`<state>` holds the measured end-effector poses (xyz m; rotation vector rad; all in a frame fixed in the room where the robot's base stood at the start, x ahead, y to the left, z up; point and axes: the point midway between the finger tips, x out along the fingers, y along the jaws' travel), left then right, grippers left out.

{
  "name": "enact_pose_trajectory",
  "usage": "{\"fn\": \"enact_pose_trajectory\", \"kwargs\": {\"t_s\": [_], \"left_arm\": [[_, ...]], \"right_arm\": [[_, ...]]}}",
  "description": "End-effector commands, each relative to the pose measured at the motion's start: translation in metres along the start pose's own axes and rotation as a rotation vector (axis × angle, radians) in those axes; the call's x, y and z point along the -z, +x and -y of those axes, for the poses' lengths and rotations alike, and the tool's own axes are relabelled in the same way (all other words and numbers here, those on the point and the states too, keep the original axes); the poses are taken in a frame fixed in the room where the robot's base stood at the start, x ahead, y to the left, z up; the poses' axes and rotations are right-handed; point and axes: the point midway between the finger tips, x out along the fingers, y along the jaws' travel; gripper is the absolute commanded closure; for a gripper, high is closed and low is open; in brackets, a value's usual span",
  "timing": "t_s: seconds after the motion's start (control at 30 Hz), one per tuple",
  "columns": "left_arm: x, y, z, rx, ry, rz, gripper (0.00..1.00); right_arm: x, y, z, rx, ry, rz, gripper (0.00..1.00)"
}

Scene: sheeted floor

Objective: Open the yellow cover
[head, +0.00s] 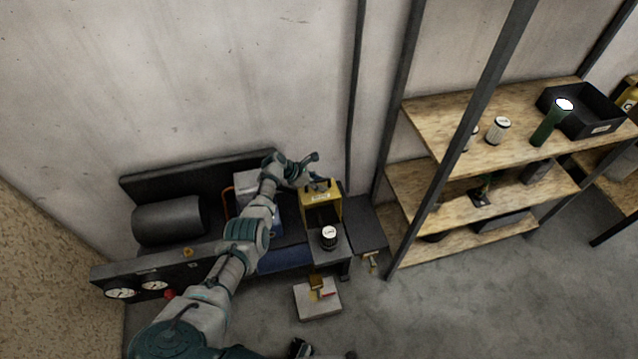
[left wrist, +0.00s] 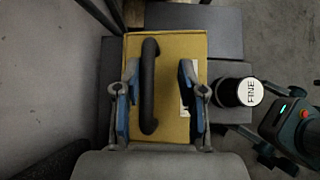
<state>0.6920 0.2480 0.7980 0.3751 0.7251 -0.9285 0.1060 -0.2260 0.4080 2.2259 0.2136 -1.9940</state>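The yellow cover (head: 322,198) sits on the dark machine, with a dark area below its front face. In the left wrist view the yellow cover (left wrist: 168,48) fills the middle and carries a long black handle (left wrist: 149,85). My left gripper (head: 313,172) is at the top of the cover in the head view. In the left wrist view my left gripper (left wrist: 158,92) has its fingers apart, one on each side of the handle, with gaps to it.
A black canister with a white lid (head: 329,236) stands just in front of the cover. A dark tank (head: 168,220) and gauges (head: 120,293) are at the left. A wooden shelf (head: 470,122) is at the right. A grey block (head: 318,302) lies on the floor.

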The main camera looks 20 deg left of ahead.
Motion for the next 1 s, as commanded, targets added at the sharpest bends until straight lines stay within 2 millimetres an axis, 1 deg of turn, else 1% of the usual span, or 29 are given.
{"fn": "enact_pose_trajectory", "kwargs": {"t_s": [0.2,0.37,0.53,0.8,0.9,1.0], "left_arm": [[0.000,-0.001,0.000,0.000,0.000,0.001,0.61],[0.000,-0.011,-0.001,-0.002,0.001,0.002,0.61],[0.001,-0.032,0.000,-0.004,0.002,-0.001,0.61],[0.002,-0.091,-0.002,-0.003,0.001,0.000,0.61],[0.002,-0.105,-0.002,-0.001,-0.001,0.000,0.61],[0.002,-0.114,-0.002,0.000,-0.001,0.000,0.61]], "right_arm": [[0.001,0.000,0.000,0.000,0.001,-0.005,1.00],[0.001,0.000,0.000,0.000,0.001,-0.004,1.00],[0.000,0.000,0.000,0.000,0.001,-0.004,1.00],[0.000,0.000,0.000,0.000,0.001,-0.003,1.00],[0.000,0.000,0.000,0.000,0.001,-0.003,1.00],[0.000,0.000,0.000,0.000,0.001,-0.003,1.00]]}}
